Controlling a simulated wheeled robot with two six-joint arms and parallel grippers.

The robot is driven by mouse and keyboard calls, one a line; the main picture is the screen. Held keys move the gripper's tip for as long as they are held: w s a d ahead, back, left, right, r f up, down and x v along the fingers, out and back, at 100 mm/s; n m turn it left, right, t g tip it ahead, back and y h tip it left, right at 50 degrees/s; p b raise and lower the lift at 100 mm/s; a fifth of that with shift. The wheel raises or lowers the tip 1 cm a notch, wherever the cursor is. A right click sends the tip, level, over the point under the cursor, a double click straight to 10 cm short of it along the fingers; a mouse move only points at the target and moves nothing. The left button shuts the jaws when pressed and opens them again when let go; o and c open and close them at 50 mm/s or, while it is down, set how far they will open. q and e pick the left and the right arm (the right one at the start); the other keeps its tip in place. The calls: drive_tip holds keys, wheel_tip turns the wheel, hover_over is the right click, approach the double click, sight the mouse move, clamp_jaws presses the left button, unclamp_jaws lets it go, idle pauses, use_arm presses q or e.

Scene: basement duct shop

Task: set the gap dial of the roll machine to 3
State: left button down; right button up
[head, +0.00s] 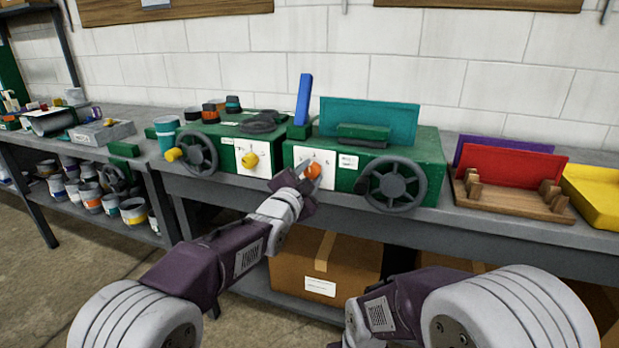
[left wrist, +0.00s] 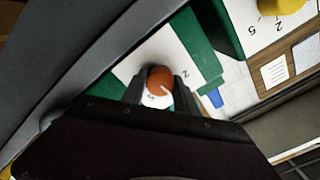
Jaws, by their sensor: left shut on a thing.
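The roll machine is a green box (head: 430,150) on the bench with a grey handwheel (head: 394,184) at its right. Its gap dial is an orange knob (head: 313,171) on a white number plate (head: 327,158) on the front face. My left gripper (head: 308,174) is at the dial, shut on the orange knob. In the left wrist view the orange knob (left wrist: 160,80) sits between the two fingers and bears a pale pointer line. A 2 shows on the plate at its right; other marks are partly hidden, so I cannot tell the setting. My right gripper is out of view; only its arm shows.
A second green machine (head: 222,131) with a yellow knob (head: 249,160) and handwheel (head: 197,153) stands close at left. A blue lever (head: 304,98) rises between them. A wooden rack (head: 515,200) with red and purple sheets is at right. A cardboard box (head: 325,262) is below.

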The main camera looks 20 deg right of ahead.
use_arm(q)
drive_tip(key=shift+m, duration=0.8)
drive_tip(key=c, duration=0.9)
unclamp_jaws()
drive_tip(key=v, duration=0.9)
